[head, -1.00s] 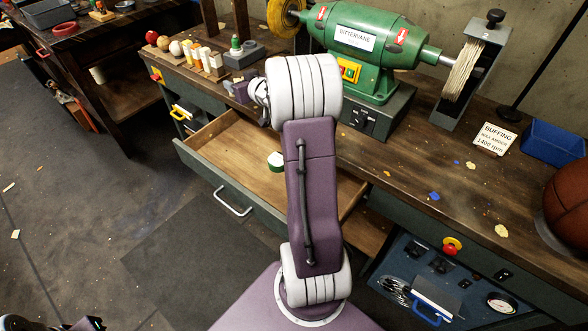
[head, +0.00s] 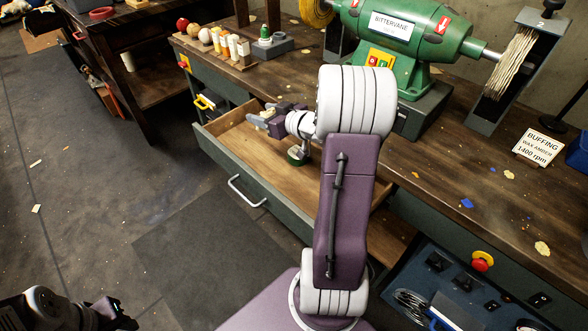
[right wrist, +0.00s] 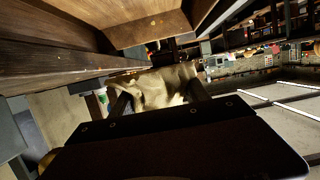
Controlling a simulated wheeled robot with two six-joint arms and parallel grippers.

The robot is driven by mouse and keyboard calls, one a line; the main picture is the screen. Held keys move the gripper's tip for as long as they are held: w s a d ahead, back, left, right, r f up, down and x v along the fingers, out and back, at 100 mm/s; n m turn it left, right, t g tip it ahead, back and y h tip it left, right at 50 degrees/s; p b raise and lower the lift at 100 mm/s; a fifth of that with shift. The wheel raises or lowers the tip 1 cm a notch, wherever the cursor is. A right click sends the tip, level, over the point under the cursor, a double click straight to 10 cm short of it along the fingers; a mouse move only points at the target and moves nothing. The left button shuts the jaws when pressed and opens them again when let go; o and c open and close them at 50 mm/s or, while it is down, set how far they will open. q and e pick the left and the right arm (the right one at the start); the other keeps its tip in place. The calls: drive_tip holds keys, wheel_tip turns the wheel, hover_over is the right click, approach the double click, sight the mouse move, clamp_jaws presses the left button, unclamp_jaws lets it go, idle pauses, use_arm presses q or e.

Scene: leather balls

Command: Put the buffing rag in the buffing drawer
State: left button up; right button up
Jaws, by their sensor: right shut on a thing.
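The buffing rag (right wrist: 165,88) is a crumpled cream cloth between the fingers of my right gripper in the right wrist view. My right gripper (head: 262,119) is shut on it, over the far left part of the open drawer in the head view; the height above the drawer is hard to tell. The drawer (head: 250,150) under the bench is pulled out, with a wooden inside, a grey-green front and a pale handle. I cannot read a label on it. My left gripper (head: 112,315) is at the bottom left, away from the bench; its jaws are unclear.
The green buffing machine (head: 400,40) stands on the bench. A rack of small bottles and balls (head: 215,42) is at its far left. A buffing sign (head: 538,147) stands at right.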

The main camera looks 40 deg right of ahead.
drive_tip(key=shift+s+d+f, duration=0.1)
drive_tip(key=shift+d+f, duration=0.1)
drive_tip(key=w+f+b, duration=0.1)
drive_tip(key=w+f, duration=0.1)
drive_tip(key=w, duration=0.1)
drive_tip(key=w+a+f+b, duration=0.1)
drive_tip(key=w+f+b, duration=0.1)
drive_tip(key=w, duration=0.2)
drive_tip(key=w+f+b, duration=0.1)
drive_tip(key=w+f, duration=0.1)
drive_tip(key=w, duration=0.2)
drive_tip(key=shift+w+a+f+b, duration=0.1)
drive_tip(key=shift+a+f+b, duration=0.15)
drive_tip(key=shift+f+b, duration=0.15)
drive_tip(key=shift+w, duration=0.25)
wheel_tip(320, 180, down, 4)
drive_tip(key=b, duration=0.2)
drive_tip(key=shift+b, duration=0.3)
drive_tip(key=shift+f, duration=0.2)
drive_tip(key=shift+r, duration=0.15)
drive_tip(key=shift+f, duration=0.6)
